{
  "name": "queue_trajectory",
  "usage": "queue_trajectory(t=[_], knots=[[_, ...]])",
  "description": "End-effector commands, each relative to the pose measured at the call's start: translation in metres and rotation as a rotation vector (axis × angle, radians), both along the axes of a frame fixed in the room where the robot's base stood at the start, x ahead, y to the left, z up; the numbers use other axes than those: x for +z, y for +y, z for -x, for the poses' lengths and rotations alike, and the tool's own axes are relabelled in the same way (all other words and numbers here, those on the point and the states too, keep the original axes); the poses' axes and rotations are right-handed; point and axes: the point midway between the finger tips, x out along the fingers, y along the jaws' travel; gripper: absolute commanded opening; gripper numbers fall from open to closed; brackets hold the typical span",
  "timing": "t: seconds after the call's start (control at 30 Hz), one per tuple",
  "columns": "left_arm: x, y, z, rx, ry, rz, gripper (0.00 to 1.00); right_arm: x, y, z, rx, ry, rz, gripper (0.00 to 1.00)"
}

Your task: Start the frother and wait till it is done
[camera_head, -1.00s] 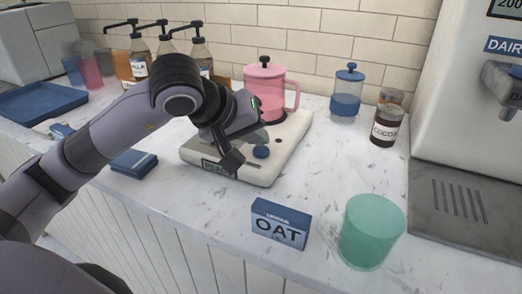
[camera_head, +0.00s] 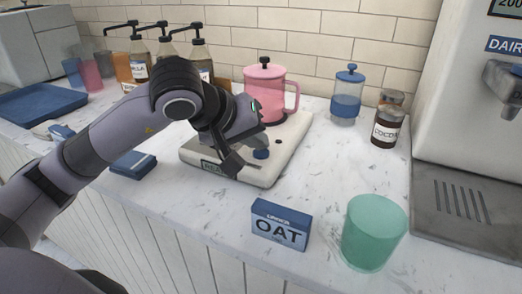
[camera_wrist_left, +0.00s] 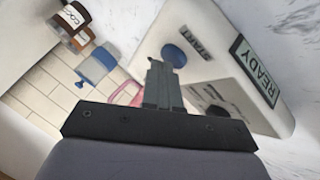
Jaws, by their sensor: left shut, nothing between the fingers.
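The frother has a white base (camera_head: 272,172) with a pink lidded jug (camera_head: 264,94) standing on its back part. A round blue button (camera_head: 261,154) is on top of the base near the front. In the left wrist view the button (camera_wrist_left: 174,55) has START printed beside it, and the display (camera_wrist_left: 256,71) reads READY. My left gripper (camera_head: 236,166) is shut and empty, pointing down over the front of the base, just left of the button. In the left wrist view its fingertips (camera_wrist_left: 163,68) overlap the button's edge; I cannot tell if they touch it. My right gripper is not in view.
An OAT carton (camera_head: 280,224) and a green cup (camera_head: 373,232) stand in front. A blue-lidded jar (camera_head: 346,96) and a cocoa jar (camera_head: 386,127) are behind right. Pump bottles (camera_head: 197,60) stand behind my left arm.

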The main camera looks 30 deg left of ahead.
Motion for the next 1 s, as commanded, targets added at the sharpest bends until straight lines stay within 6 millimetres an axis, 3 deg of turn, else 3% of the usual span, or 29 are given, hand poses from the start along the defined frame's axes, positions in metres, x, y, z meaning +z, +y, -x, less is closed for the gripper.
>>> queue_trajectory(t=[0.57, 1.0], knots=[[-0.003, 0.0, 0.0, -0.001, 0.004, 0.0, 0.0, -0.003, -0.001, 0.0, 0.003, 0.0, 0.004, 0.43], [0.015, 0.0, 0.0, -0.001, 0.004, 0.0, 0.0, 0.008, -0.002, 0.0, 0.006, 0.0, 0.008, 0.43]])
